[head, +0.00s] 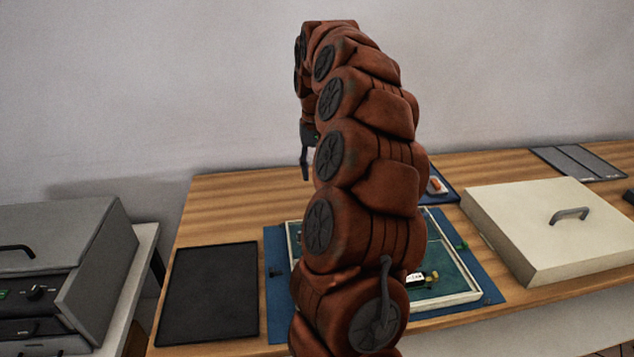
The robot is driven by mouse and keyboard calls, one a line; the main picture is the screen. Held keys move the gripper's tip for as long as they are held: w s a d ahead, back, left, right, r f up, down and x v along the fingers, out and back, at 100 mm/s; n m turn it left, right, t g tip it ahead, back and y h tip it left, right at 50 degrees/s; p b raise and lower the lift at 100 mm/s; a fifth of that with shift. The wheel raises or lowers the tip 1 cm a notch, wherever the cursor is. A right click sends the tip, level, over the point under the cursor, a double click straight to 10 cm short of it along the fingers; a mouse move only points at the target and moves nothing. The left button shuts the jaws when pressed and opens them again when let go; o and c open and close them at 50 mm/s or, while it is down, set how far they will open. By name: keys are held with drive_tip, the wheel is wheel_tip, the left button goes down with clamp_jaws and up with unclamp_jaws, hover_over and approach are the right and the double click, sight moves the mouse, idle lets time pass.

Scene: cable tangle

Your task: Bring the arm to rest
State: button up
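My arm is raised in a tall arch in the middle of the head view and curls over toward the table. My gripper (306,160) hangs at its far end, pointing down above the wooden table. Only one dark finger shows clearly; the arm hides the rest, so I cannot tell whether it is open or shut. A shallow white-rimmed tray (462,298) with a green floor lies on a blue mat (277,310) below the arm. The arm hides the tray's middle. A small labelled piece (414,279) lies in it.
A black mat (210,295) lies left of the tray. A large cream lidded box (545,225) with a grey handle stands to the right. Grey panels (580,162) lie at the back right. A grey machine (60,265) stands at the far left. The table's back left is clear.

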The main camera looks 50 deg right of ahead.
drive_tip(key=shift+r, duration=0.55)
idle(0.4)
drive_tip(key=s+a+n, duration=0.3)
drive_tip(key=a, duration=0.9)
drive_tip(key=s+a+n, duration=0.2)
drive_tip(key=s+a, duration=0.1)
drive_tip(key=a, duration=0.8)
drive_tip(key=s+a+f+n+g, duration=0.1)
drive_tip(key=s+a+f, duration=0.4)
drive_tip(key=s, duration=0.5)
drive_tip(key=s+a+f+n+g, duration=0.1)
drive_tip(key=s+a+f, duration=0.4)
drive_tip(key=s, duration=0.5)
wheel_tip(320, 180, up, 14)
drive_tip(key=p, duration=1.2)
drive_tip(key=shift+w+a, duration=0.25)
drive_tip(key=shift+a, duration=0.1)
